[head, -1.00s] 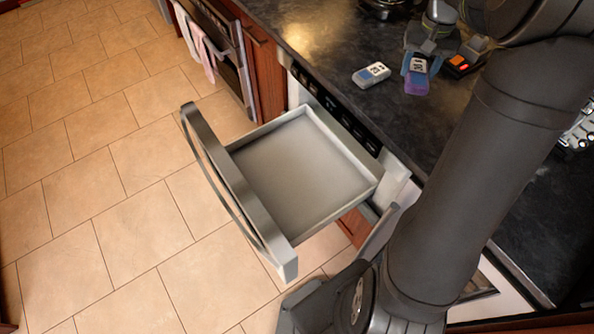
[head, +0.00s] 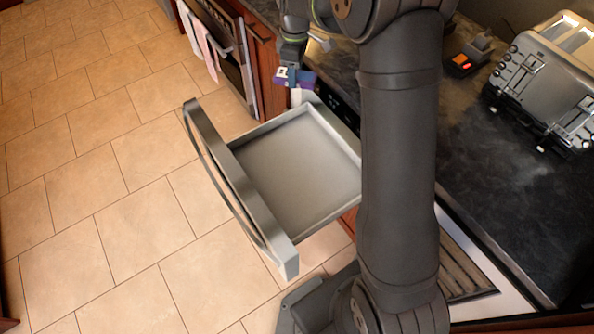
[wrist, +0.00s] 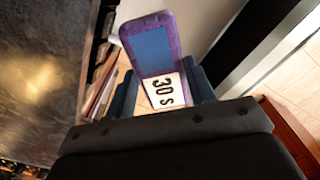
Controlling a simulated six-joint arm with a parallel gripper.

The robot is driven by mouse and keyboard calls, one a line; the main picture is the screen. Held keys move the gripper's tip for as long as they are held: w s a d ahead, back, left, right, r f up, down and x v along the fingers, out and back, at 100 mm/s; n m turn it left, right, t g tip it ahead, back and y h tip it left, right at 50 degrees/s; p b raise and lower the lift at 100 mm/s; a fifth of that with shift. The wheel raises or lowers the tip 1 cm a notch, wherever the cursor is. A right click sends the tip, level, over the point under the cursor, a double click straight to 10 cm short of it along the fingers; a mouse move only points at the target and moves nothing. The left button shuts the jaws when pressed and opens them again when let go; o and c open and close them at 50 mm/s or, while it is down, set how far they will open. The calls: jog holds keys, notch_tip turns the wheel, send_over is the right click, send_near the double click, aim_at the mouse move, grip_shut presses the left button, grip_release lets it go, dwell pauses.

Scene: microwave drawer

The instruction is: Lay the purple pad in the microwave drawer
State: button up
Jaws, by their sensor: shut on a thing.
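The purple pad (wrist: 148,25) has a blue panel and a white label reading "30 s". My gripper (wrist: 163,88) is shut on it, with the dark fingers on either side of the label end. In the head view the pad (head: 307,79) is a small purple patch at my gripper (head: 290,76), near the drawer's far corner. The microwave drawer (head: 285,192) is pulled open and its visible floor is empty. My arm covers part of the drawer's right side.
A dark pad with an orange screen (head: 461,62) lies on the black counter (head: 480,150). A silver toaster (head: 545,75) stands at the right. Towels (head: 203,40) hang on the oven at upper left. Tiled floor lies left of the drawer.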

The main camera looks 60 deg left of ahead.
jog(key=s+d+f+m, duration=0.2)
jog(key=d+f+m, duration=0.2)
jog(key=d+f, duration=0.65)
jog(key=s+d+f+m, duration=0.1)
jog(key=d+f+m, duration=0.45)
jog(key=f, duration=0.85)
jog(key=n, duration=0.1)
send_over(283, 188)
notch_tip(283, 188, down, 7)
jog(key=shift+f, duration=2.05)
jog(key=o, duration=1.1)
jog(key=shift+f, duration=0.1)
jog(key=shift+c, duration=0.2)
notch_tip(283, 188, up, 12)
